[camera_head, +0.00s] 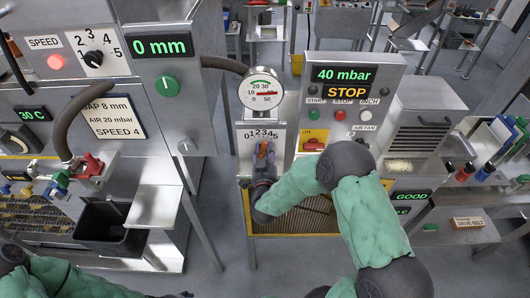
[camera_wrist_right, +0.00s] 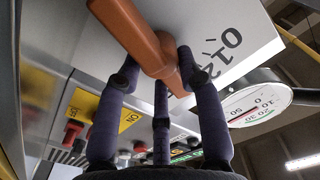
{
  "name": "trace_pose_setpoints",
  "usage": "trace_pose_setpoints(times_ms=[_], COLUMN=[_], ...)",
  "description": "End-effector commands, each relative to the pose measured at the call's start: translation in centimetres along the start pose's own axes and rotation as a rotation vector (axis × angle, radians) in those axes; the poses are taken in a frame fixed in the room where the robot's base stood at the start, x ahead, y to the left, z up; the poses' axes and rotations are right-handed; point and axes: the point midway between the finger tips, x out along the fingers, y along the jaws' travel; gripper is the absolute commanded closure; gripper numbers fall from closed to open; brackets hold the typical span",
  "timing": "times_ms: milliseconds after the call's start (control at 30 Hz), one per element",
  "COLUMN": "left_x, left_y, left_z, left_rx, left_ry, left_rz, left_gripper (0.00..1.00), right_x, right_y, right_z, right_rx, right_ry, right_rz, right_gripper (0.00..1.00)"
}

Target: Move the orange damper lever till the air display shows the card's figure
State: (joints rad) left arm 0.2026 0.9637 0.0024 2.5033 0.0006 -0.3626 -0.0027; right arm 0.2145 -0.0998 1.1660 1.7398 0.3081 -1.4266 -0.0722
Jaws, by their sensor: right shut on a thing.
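The orange damper lever (camera_wrist_right: 128,28) crosses the top of the right wrist view. My right gripper (camera_wrist_right: 158,72) is shut on it, with dark fingers on both sides. In the head view the right gripper (camera_head: 264,164) covers most of the lever, below the 0-to-5 scale plate (camera_head: 276,135); which mark the lever stands at cannot be told. The air display (camera_head: 344,75) reads 40 mbar, with STOP under it. The card (camera_head: 113,117) reads gap 8 mm, air 20 mbar, speed 4. My left arm is at the bottom left; its gripper (camera_head: 180,294) is barely in view at the bottom edge.
A round gauge (camera_head: 261,92) stands above the scale plate. START, STOP and INCH buttons (camera_head: 340,115) and a yellow ON switch panel (camera_head: 313,140) lie to the right of the lever. A black bin (camera_head: 105,226) stands at the left. A grated tray lies under my right forearm.

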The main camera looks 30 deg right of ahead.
Motion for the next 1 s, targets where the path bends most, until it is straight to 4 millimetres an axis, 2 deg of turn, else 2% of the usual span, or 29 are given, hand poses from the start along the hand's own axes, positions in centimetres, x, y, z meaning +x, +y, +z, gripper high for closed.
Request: trace_pose_setpoints(times_ms=[600, 1000], left_x=[2.1, 2.4], left_y=[-0.8, -0.9], left_z=[-0.1, -0.1], left_rx=[0.000, 0.000], left_ry=[0.000, 0.000], left_rz=[0.000, 0.000], left_gripper=[0.40, 0.40], right_x=[0.3, 0.3], right_y=[-1.1, -1.3], right_z=[-0.7, -0.8], right_rx=[-0.410, -0.514], right_ry=[0.018, 0.019], right_rz=[-0.006, -0.005], right_gripper=[0.96, 0.96])
